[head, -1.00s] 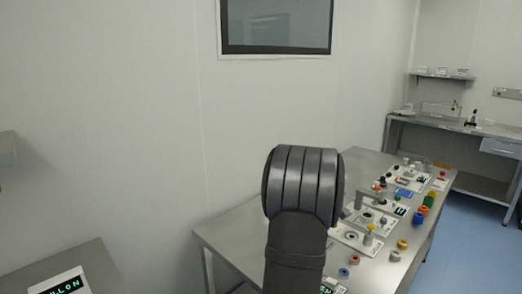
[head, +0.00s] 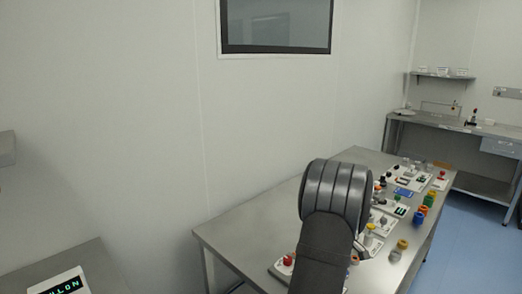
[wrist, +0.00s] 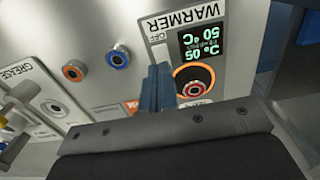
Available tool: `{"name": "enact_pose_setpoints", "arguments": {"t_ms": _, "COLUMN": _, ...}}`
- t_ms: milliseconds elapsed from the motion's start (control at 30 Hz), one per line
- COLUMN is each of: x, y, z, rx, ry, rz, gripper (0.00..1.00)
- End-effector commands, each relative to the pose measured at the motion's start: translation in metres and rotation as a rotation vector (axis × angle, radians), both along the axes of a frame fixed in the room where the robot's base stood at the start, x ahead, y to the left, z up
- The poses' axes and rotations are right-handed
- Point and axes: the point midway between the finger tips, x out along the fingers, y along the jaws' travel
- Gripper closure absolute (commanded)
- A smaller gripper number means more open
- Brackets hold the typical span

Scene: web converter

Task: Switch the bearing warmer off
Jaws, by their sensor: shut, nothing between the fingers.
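The bearing warmer panel, labelled WARMER (wrist: 197,22), is at the upper right of the wrist view. Its dark display (wrist: 205,42) shows a green 50 °C reading, and beside it is a round dark well with a glowing red-orange ring (wrist: 196,82). A small OFF label (wrist: 159,37) is printed on the panel. My gripper (wrist: 158,76) is shut and empty, its blue-grey fingertips over the panel between the OFF label and an orange patch (wrist: 132,104). The fingers cover that strip, and I see no switch lever. Whether they touch the panel is unclear. My arm hides the gripper in the head view.
Two ring-shaped parts, orange (wrist: 74,70) and blue (wrist: 118,57), lie left of the warmer. A GREASE panel (wrist: 40,85) is farther left. In the head view, the steel bench (head: 235,235) carries several more panels and coloured parts towards the right.

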Motion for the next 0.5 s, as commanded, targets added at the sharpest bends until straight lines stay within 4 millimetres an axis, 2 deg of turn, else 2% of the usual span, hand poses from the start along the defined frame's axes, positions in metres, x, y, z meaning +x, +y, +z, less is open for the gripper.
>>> {"name": "enact_pose_setpoints", "arguments": {"t_ms": 133, "x": 0.0005, "y": -0.0002, "z": 0.0077, "rx": -0.002, "ry": -0.004, "rz": 0.000, "gripper": 1.00}}
{"name": "enact_pose_setpoints", "arguments": {"t_ms": 400, "x": 0.0004, "y": -0.0001, "z": 0.0089, "rx": -0.001, "ry": -0.002, "rz": 0.000, "gripper": 1.00}}
{"name": "enact_pose_setpoints", "arguments": {"t_ms": 500, "x": 0.0004, "y": -0.0001, "z": 0.0089, "rx": -0.001, "ry": -0.003, "rz": 0.001, "gripper": 0.80}}
